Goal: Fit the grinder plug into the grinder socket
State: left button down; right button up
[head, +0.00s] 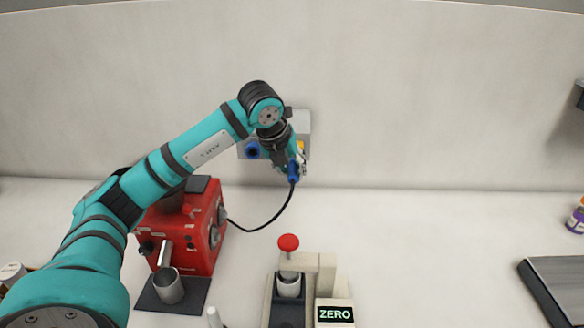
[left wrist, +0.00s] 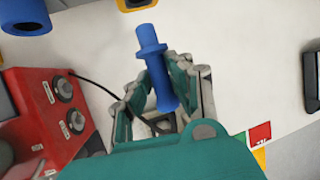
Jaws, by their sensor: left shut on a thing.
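My left gripper (head: 291,166) is shut on the blue grinder plug (head: 293,178) in front of the back wall. In the left wrist view the plug (left wrist: 151,48) stands out beyond the fingers. A black cord (head: 272,221) hangs from the plug to the red grinder (head: 198,229). A blue round socket (head: 252,150), the likely grinder socket by its colour, is on a grey wall box (head: 303,122), left of the plug and apart from it. This socket also shows at the top left of the left wrist view (left wrist: 25,16). My arm hides part of the box. My right gripper is out of view.
A yellow socket (left wrist: 136,3) is on the box beside the blue one. A beige device with a ZERO display (head: 335,313) and a red-knobbed part (head: 288,243) stands at front centre. A dark-topped block (head: 560,285) is at right. The counter between them is clear.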

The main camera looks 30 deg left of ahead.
aim_at(291, 182)
pick_arm(q)
jog(key=shift+s+d, duration=0.2)
jog(key=shift+s, duration=0.1)
jog(key=shift+s+d+b, duration=0.4)
jog(key=shift+s+d, duration=0.15)
jog(key=shift+s, duration=0.3)
jog(key=shift+s+d+b, duration=0.35)
jog(key=shift+s+d, duration=0.15)
jog(key=shift+s, duration=0.35)
